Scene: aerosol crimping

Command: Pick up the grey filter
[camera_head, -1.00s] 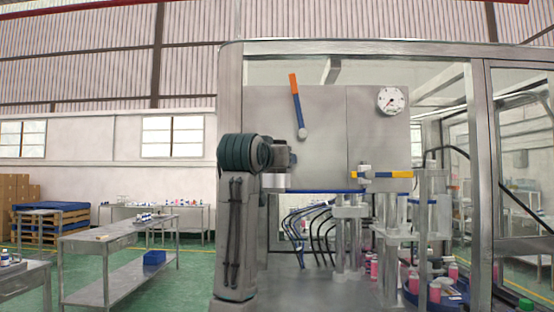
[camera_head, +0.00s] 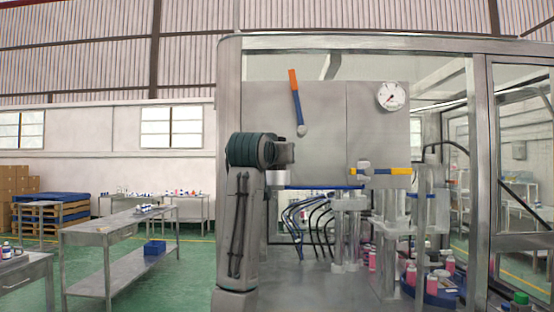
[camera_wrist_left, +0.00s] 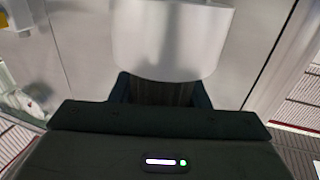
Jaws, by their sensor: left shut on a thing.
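A light grey, rounded filter (camera_wrist_left: 172,40) fills the top middle of the left wrist view. My left gripper (camera_wrist_left: 162,90) is shut on its near side, with dark fingers partly hidden behind it. In the head view a small part of the grey filter (camera_head: 279,179) shows just below my left wrist, in front of the machine's metal panel. The fingers are hidden there by the wrist. My right gripper is not in view.
The machine cabinet (camera_head: 318,130) stands close ahead, with an orange-and-blue lever (camera_head: 296,98), a yellow-and-blue valve handle (camera_head: 388,171) and a gauge (camera_head: 391,96). Pink cans (camera_head: 411,276) and a blue turntable (camera_head: 440,295) are at lower right. Work tables (camera_head: 110,232) stand at left.

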